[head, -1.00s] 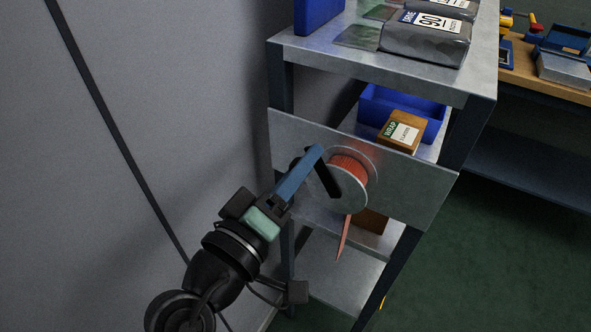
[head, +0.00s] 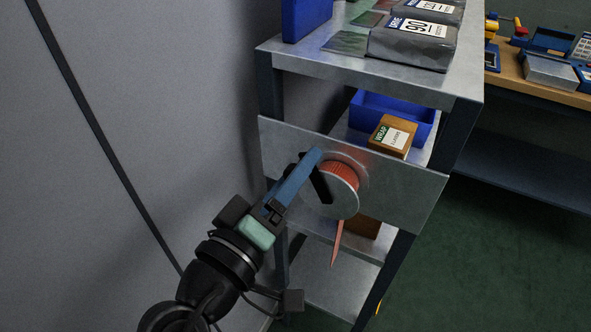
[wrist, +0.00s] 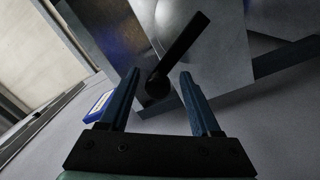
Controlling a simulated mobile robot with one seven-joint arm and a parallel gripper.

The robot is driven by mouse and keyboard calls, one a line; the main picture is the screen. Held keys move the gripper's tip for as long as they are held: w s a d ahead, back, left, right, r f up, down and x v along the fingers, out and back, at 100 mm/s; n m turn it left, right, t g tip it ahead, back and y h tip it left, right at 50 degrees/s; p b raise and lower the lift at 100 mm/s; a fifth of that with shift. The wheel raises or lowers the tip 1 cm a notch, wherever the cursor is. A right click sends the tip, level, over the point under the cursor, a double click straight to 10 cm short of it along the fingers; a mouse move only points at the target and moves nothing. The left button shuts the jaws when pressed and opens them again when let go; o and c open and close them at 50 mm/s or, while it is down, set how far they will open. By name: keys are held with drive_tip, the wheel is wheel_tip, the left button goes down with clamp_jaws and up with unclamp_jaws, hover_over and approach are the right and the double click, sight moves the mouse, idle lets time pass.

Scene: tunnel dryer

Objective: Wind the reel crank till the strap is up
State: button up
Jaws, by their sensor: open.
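The reel (head: 343,188) is a metal-flanged drum with red strap wound on it, mounted on a grey plate (head: 405,190) on the shelf rack. A red strap tail (head: 337,243) hangs down below the drum. The black crank (head: 319,183) is on the reel's near face, partly hidden by my fingers in the head view. In the wrist view the crank arm (wrist: 181,48) slants up to the right from its lower end. My gripper (head: 314,160) is open with blue fingers at the crank. In the wrist view my fingers (wrist: 160,80) stand either side of the crank's lower end; I cannot tell whether they touch it.
A grey wall (head: 110,120) runs close on the left. The rack holds a blue bin (head: 425,117), a brown wrap box (head: 391,136) and grey labelled packs (head: 412,42). A workbench (head: 545,82) stands at the back right. Green floor (head: 450,270) at right is clear.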

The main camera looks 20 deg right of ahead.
drive_tip(key=b+v, duration=0.1)
drive_tip(key=v, duration=1.2)
idle(0.5)
drive_tip(key=w+d+n+p, duration=0.3)
drive_tip(key=d+n+p, duration=0.1)
drive_tip(key=n+p, duration=0.3)
drive_tip(key=w+d+n+p, duration=0.3)
drive_tip(key=d+n+p, duration=0.1)
drive_tip(key=n+p, duration=0.4)
drive_tip(key=w+d+n+p, duration=0.3)
drive_tip(key=d+n+p, duration=0.1)
drive_tip(key=n+p, duration=0.4)
drive_tip(key=shift+w+d+r+n+y, duration=0.2)
drive_tip(key=shift+d+r+n+y, duration=0.2)
drive_tip(key=shift+n, duration=0.6)
